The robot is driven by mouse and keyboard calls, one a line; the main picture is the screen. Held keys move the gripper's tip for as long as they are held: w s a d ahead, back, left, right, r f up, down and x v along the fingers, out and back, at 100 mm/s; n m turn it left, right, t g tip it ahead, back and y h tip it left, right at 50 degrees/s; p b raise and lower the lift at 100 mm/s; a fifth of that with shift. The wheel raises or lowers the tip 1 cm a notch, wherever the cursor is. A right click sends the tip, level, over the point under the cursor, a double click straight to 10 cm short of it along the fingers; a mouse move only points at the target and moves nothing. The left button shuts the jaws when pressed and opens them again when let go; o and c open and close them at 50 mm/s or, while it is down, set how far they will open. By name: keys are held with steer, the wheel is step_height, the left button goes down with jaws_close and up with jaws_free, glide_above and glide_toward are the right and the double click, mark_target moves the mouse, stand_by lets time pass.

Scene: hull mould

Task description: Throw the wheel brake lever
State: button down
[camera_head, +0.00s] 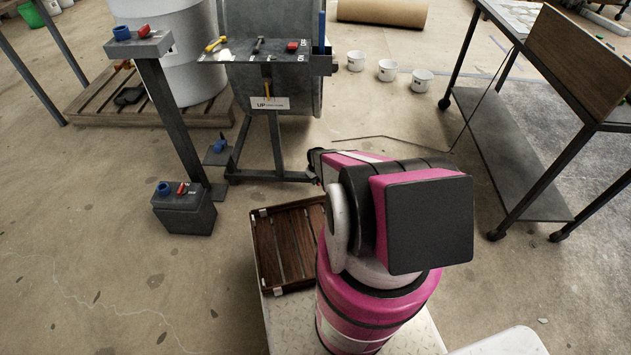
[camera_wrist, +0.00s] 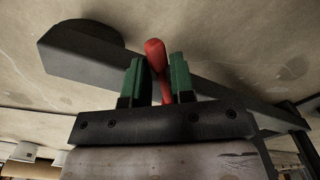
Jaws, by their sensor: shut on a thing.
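The red lever (camera_wrist: 154,52) stands up at a dark grey beam (camera_wrist: 85,55) in the wrist view. It has a rounded red end. A dark round part, which looks like a wheel, shows behind the beam's left end. My gripper (camera_wrist: 158,76) has its two green fingertips on either side of the lever and is shut on it. The lever's red end pokes out past the fingertips. Its lower part is partly hidden by my gripper. In the head view my pink arm hides my gripper and this lever.
The steel stand (camera_head: 275,150) with the drum is beyond my arm. A wheeled table (camera_head: 515,150) stands at the right. A slatted wooden tray (camera_head: 262,255) lies beside my arm. A grey box (camera_head: 185,213) and post stand at left. Several white pots are on the floor.

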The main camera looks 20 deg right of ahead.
steer(key=shift+d, duration=0.1)
steer(key=c, duration=1)
jaws_free()
steer(key=shift+c, duration=0.2)
steer(key=shift+r, duration=0.1)
step_height(320, 180, up, 11)
steer(key=shift+f, duration=0.2)
